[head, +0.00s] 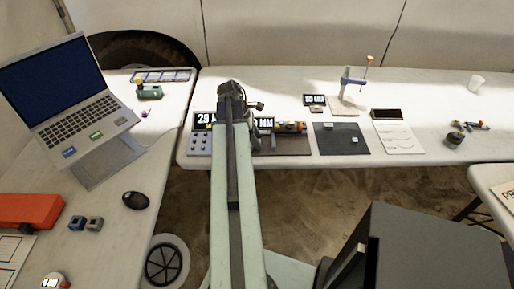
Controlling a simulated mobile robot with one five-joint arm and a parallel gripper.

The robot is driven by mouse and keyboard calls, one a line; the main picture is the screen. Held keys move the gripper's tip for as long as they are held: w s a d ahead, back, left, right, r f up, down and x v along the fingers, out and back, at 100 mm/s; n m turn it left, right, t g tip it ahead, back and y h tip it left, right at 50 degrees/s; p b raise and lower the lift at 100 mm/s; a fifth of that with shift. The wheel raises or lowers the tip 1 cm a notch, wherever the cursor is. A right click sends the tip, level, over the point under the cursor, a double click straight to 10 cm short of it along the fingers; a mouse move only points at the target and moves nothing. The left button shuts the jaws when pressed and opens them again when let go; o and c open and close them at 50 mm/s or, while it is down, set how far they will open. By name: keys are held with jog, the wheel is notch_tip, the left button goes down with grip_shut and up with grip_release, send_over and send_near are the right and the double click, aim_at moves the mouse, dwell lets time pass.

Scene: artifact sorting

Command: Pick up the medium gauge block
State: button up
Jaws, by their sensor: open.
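Two small light blocks lie apart on a dark square mat (325,147) on the far table: one block (328,126) near the back and one block (355,139) to the right. They may be gauge blocks, but they are too small for me to tell which is the medium one. My arm reaches forward over the far table. My gripper (256,106) is open, left of the mat and apart from both blocks. I see nothing held. My arm hides part of the table beneath it.
A display panel with buttons (199,142) and an orange-ended tool (290,127) lie near my arm. The left table holds a laptop (72,95) and a mouse (135,200).

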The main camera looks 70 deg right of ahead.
grip_shut()
jog(key=shift+r, duration=0.15)
notch_tip(320, 180, up, 10)
jog(key=p, duration=1)
